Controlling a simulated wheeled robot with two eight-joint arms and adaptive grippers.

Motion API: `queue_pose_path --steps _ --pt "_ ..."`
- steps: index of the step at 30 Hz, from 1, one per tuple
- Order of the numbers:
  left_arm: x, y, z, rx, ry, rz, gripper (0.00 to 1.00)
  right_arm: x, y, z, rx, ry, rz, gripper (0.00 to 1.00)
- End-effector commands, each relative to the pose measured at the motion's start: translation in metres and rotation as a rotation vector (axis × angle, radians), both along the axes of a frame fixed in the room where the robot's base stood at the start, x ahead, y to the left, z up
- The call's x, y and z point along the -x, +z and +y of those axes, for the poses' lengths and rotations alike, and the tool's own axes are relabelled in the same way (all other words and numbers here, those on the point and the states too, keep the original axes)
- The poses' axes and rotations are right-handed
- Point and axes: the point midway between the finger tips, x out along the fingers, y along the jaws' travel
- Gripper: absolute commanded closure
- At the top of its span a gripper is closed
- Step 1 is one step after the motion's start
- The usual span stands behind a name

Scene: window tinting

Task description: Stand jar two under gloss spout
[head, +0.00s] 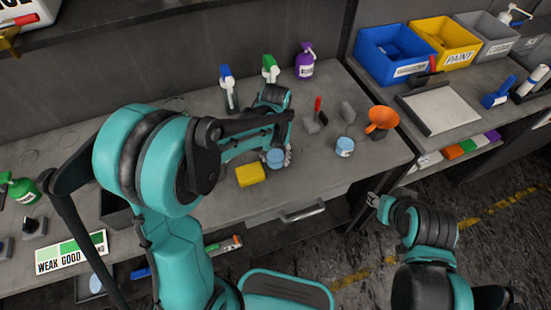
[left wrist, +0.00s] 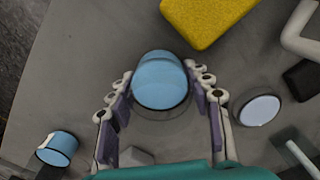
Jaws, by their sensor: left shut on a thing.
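A light-blue jar (head: 275,156) is between the fingers of my left gripper (head: 278,158), low over the bench. The left wrist view shows the jar (left wrist: 160,84) with a finger on each side, and my left gripper (left wrist: 162,100) is shut on it. No number on it can be read. A second blue jar with a white label (head: 345,146) stands to the right; it also shows in the left wrist view (left wrist: 57,149). A pale round top (left wrist: 258,110) lies right of the held jar. The gloss spout cannot be made out. My right gripper (head: 376,202) is right of the bench; its fingers are unclear.
A yellow sponge (head: 250,175) lies close to the held jar. Spray bottles, including a purple one (head: 305,62), stand at the back. A white pipe (left wrist: 302,30) shows in the left wrist view.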

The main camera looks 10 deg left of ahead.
Motion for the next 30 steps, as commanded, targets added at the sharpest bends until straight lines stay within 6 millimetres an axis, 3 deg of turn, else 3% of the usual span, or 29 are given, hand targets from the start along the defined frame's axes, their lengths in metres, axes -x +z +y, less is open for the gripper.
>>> queue_pose_path --steps 11,12,14,25,30 --pt "0.000 -0.006 0.000 0.000 0.000 0.000 0.80 0.000 -0.004 0.000 0.000 0.000 0.000 0.60" --pt "0.000 -0.005 0.000 0.000 0.000 0.000 0.42 0.000 -0.003 0.000 0.000 0.000 0.000 0.60" --pt "0.000 -0.005 0.000 0.000 0.000 0.000 0.29 0.000 -0.003 0.000 0.000 0.000 0.000 0.60" --pt "0.000 0.000 0.000 0.000 0.000 0.000 0.29 0.000 0.001 0.000 0.000 0.000 0.000 0.60" --pt "0.000 0.026 0.000 0.000 0.000 0.000 0.29 0.000 0.011 0.000 0.000 0.000 0.000 0.60"
